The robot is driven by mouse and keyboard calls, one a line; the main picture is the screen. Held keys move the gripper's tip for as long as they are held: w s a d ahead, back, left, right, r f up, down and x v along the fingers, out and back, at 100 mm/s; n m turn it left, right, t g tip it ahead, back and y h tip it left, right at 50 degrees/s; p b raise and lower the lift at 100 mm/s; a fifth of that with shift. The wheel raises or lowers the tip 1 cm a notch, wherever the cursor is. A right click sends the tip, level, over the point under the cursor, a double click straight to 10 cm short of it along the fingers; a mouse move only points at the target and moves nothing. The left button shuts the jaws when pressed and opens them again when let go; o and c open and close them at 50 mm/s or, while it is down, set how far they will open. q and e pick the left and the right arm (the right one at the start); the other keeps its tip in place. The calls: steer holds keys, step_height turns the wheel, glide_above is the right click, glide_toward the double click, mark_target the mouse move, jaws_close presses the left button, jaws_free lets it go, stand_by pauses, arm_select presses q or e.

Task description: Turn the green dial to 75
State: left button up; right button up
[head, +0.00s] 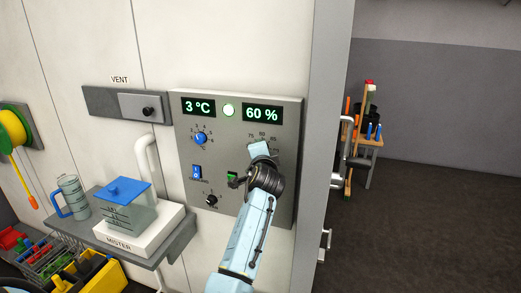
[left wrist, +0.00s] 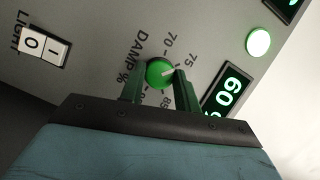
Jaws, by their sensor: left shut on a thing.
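The green dial (left wrist: 157,72) shows in the left wrist view on the grey control panel (head: 285,115), beside the lettering "DAMP %". Its white pointer mark lies toward the 75 side of the scale, but a finger hides part of the scale, so I cannot tell the exact number. My left gripper (left wrist: 161,82) has one finger on each side of the dial and is shut on it. In the head view my left gripper (head: 261,152) covers the dial; only some scale numbers show above it. My right gripper is in neither view.
The damp display (head: 262,114) reads 60 %, beside a lit green lamp (head: 228,110). A shelf (head: 176,246) with the mister (head: 128,218) stands lower left.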

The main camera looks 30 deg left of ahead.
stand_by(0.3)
arm_select(q)
steer(key=o, duration=1)
steer(key=b+v, duration=0.1)
steer(key=v, duration=1.2)
steer(key=shift+s+d, duration=0.15)
steer(key=shift+s, duration=0.05)
